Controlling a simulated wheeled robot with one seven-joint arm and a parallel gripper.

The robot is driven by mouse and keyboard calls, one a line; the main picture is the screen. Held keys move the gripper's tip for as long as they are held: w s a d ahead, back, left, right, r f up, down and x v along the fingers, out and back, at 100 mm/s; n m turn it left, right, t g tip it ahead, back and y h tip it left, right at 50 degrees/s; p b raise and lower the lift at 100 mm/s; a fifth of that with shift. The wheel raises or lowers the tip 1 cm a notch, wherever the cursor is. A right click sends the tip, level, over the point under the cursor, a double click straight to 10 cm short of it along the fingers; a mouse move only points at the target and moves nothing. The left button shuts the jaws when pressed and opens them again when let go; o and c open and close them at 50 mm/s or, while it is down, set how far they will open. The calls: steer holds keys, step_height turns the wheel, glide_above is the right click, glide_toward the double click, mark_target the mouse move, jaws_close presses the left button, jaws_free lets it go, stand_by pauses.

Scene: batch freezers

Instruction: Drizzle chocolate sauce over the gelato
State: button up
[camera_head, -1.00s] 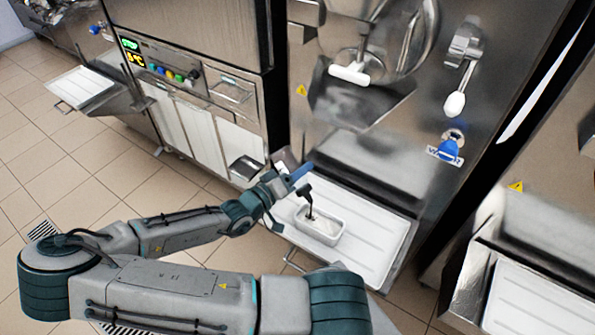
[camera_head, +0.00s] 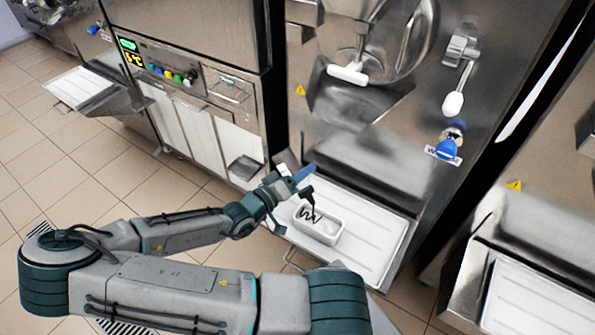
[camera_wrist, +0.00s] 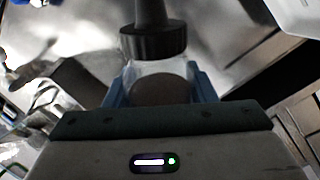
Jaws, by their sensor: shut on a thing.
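A dark zigzag of sauce (camera_head: 311,215) lies on the left part of the gelato. My gripper (camera_head: 302,177) is above the pan's upper left side, shut on a squeeze bottle. The bottle's black nozzle (camera_head: 307,192) tilts downward over the pan's far left end. In the wrist view, the blue fingers of my gripper (camera_wrist: 160,82) clasp the clear bottle (camera_wrist: 160,68), with its black cap (camera_wrist: 153,42) pointing away and dark contents inside. The nozzle tip is out of that view.
The white tray (camera_head: 378,225) has bare room right of the pan. Above it are the steel chute (camera_head: 362,98) and a white-knobbed lever (camera_head: 454,103). A machine with a display and knobs (camera_head: 175,73) stands left, and another with a white tray (camera_head: 530,300) right.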

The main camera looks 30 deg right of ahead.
steer(key=shift+s+d+p, duration=0.1)
steer(key=shift+s+d, duration=0.25)
steer(key=shift+s, duration=0.35)
steer(key=shift+s+d+p, duration=0.1)
steer(key=shift+s+d, duration=0.2)
steer(key=shift+s, duration=0.45)
steer(key=shift+s+d+p, duration=0.1)
steer(key=shift+s+d, duration=0.25)
steer(key=shift+s, duration=0.35)
steer(key=shift+n+p, duration=1)
steer(key=shift+n, duration=1)
steer(key=shift+r+n+p, duration=0.65)
steer(key=shift+n+p, duration=0.4)
steer(key=shift+n, duration=0.1)
steer(key=shift+r+n+p, duration=0.65)
steer(key=shift+n+p, duration=0.4)
steer(key=shift+n, duration=0.1)
